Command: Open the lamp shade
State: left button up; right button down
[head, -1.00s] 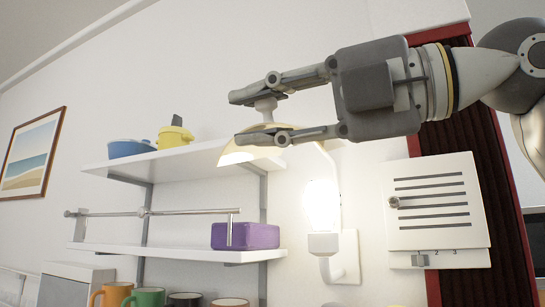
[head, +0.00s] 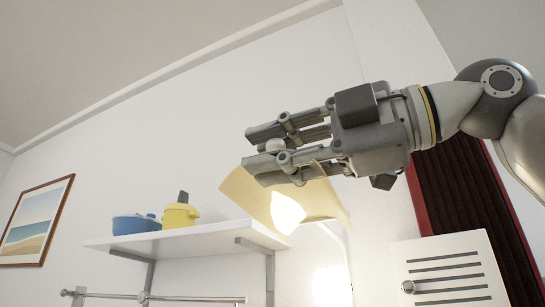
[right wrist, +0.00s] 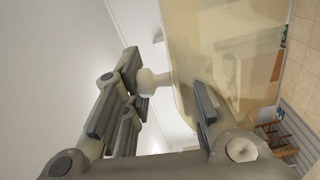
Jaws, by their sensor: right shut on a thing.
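The pale yellow lamp shade (head: 245,195) is tilted up, with a bright patch on it. Its small light knob (head: 274,146) sits between the fingers of my right gripper (head: 257,149), which is shut on it. In the right wrist view the knob (right wrist: 155,82) shows between the fingers, beside the translucent shade (right wrist: 225,50). The glow of the lamp (head: 328,285) shows on the wall below the shade; the bulb itself is mostly out of the frame. My left gripper is not in view.
A white wall shelf (head: 185,240) with a blue pot (head: 135,223) and a yellow pot (head: 180,216) is left of the shade. A slotted white panel (head: 450,270) is at lower right. A picture (head: 36,222) hangs far left. The wall above is clear.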

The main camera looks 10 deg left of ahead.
jog(key=shift+d+r, duration=0.1)
jog(key=shift+r, duration=0.05)
jog(key=c, duration=1.5)
grip_release()
jog(key=shift+o, duration=1.1)
jog(key=shift+w, duration=0.1)
jog(key=shift+d, duration=0.1)
jog(key=v, duration=1.2)
